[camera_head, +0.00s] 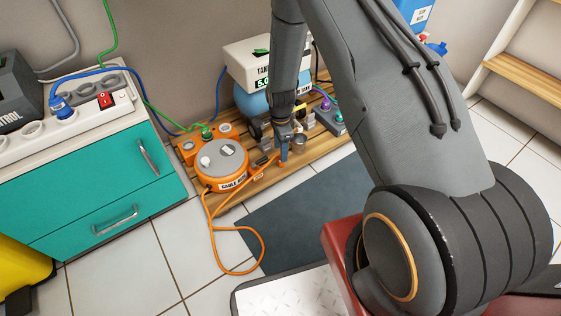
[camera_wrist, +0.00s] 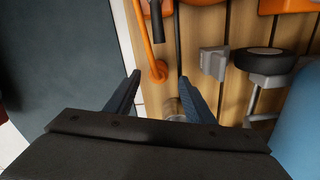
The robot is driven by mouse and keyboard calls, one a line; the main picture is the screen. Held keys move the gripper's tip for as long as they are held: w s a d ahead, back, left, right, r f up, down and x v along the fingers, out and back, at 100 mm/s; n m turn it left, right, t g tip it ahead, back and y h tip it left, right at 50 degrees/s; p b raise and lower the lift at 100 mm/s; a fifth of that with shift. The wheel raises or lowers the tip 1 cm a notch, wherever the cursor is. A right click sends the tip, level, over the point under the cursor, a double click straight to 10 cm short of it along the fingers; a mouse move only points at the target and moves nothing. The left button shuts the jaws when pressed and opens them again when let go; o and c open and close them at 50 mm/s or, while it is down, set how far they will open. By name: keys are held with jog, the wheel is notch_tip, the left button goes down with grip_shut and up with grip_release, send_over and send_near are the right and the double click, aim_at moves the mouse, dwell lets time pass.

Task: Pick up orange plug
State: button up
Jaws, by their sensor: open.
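In the wrist view a slim orange piece (camera_wrist: 147,42) runs down from the top edge to a rounded end between my fingertips; it looks like the orange plug or its cable, but I cannot tell which. My gripper (camera_wrist: 159,77) is open, with one blue-grey finger on each side of that end and visible gaps to both. In the head view my gripper (camera_head: 284,157) points down at the front edge of the wooden pallet, right of the orange cable reel (camera_head: 209,179). An orange strip (camera_head: 264,170) reaches from the reel toward my fingers. The plug's exact shape is hidden there.
The slatted wooden pallet (camera_head: 241,190) also holds a blue tank (camera_head: 252,103) and a grey socket box (camera_head: 328,117). In the wrist view a black wheel (camera_wrist: 264,61) and grey brackets (camera_wrist: 214,63) stand close on the right. A dark mat (camera_head: 300,220) lies in front; a teal cabinet (camera_head: 100,190) stands left.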

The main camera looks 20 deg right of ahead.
notch_tip(320, 180, down, 5)
jog(key=b, duration=0.3)
jog(key=shift+s+f, duration=0.1)
jog(key=c, duration=1.2)
jog(key=shift+r+p, duration=2.3)
jog(key=shift+r, duration=2.8)
